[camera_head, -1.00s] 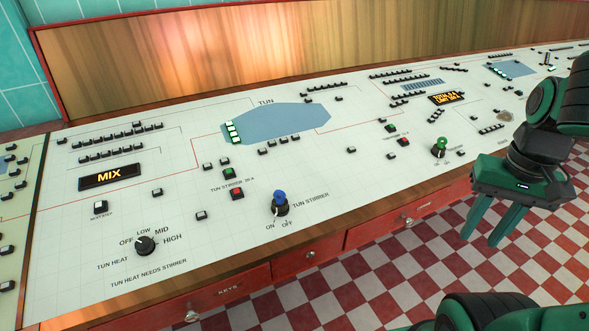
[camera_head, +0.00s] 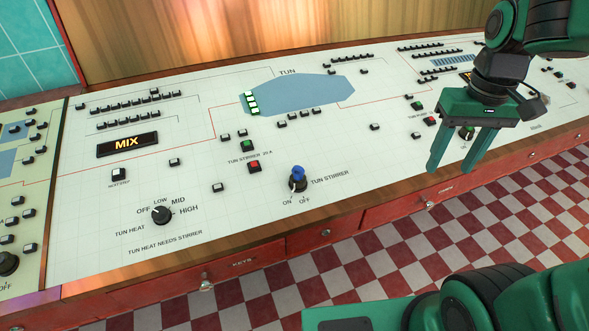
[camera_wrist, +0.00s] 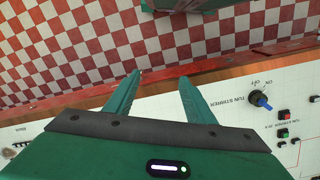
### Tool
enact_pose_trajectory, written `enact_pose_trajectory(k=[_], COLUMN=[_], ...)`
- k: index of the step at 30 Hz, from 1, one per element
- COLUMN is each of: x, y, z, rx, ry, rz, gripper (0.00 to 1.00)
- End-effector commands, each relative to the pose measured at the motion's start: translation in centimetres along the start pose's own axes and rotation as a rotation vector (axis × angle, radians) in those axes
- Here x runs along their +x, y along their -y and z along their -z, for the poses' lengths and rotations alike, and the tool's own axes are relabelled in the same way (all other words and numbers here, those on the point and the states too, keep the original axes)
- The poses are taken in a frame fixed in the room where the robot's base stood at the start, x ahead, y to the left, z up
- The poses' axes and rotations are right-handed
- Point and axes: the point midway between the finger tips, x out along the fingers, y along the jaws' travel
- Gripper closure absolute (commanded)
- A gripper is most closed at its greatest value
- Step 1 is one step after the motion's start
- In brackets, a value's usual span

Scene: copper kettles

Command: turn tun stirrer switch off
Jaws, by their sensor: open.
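The tun stirrer switch (camera_head: 298,178) is a blue-topped black rotary knob on the white console panel, with ON and OFF printed at its front. Its white mark appears to point toward ON. It also shows at the right in the wrist view (camera_wrist: 260,100). My gripper (camera_head: 452,168) is open and empty, to the right of the switch and above the console's front edge. In the wrist view its two green fingers (camera_wrist: 158,90) are apart with nothing between them, and the switch lies to their right.
A green button (camera_head: 247,146) and a red button (camera_head: 254,167) sit left of the switch. The tun heat knob (camera_head: 161,215) is farther left. Another knob (camera_head: 467,133) is partly hidden behind my gripper. Red drawers (camera_head: 325,233) line the console front above a checkered floor.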

Motion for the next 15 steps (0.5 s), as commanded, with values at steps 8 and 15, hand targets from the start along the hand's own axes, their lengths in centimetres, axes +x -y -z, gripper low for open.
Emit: enact_pose_trajectory(k=[8,15], x=[-0.6,0.0], y=[15.5,27.2], z=[7.2,7.5], rx=[-0.501,-0.81], ry=[-0.006,-0.007], rz=[-0.003,0.009], gripper=[0.5,0.5])
